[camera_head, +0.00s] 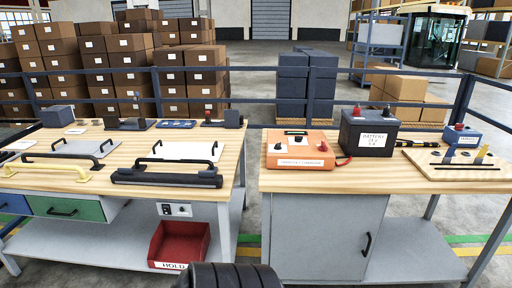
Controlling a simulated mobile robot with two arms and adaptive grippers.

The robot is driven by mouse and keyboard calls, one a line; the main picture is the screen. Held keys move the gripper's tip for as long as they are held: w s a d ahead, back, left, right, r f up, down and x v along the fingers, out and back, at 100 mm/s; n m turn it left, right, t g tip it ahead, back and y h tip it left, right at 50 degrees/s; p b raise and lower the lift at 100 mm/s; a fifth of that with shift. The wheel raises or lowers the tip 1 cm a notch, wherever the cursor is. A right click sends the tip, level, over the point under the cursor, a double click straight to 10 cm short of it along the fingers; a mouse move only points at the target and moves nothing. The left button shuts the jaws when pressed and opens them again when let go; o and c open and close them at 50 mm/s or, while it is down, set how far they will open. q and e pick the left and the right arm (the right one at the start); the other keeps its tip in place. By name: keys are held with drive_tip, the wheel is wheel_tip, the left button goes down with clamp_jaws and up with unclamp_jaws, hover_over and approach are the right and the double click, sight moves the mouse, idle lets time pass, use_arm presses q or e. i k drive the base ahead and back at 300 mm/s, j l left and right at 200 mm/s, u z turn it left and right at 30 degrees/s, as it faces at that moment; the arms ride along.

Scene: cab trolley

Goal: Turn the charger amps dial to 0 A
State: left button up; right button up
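The orange battery charger (300,161) sits on the left end of the right wooden workbench. Neither of my grippers can be made out in this view.
A dark battery (369,132) with a red terminal stands just right of the charger. A wooden board (460,172) with upright pieces lies farther right. The left workbench (130,183) holds handled plates and bars. A red HOLD bin (180,243) sits below it. A gap separates the benches.

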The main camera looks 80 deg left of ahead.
sight(299, 139)
drive_tip(key=u, duration=2.2)
drive_tip(key=i+l+u, duration=0.1)
drive_tip(key=i+l, duration=0.15)
drive_tip(key=l, duration=0.1)
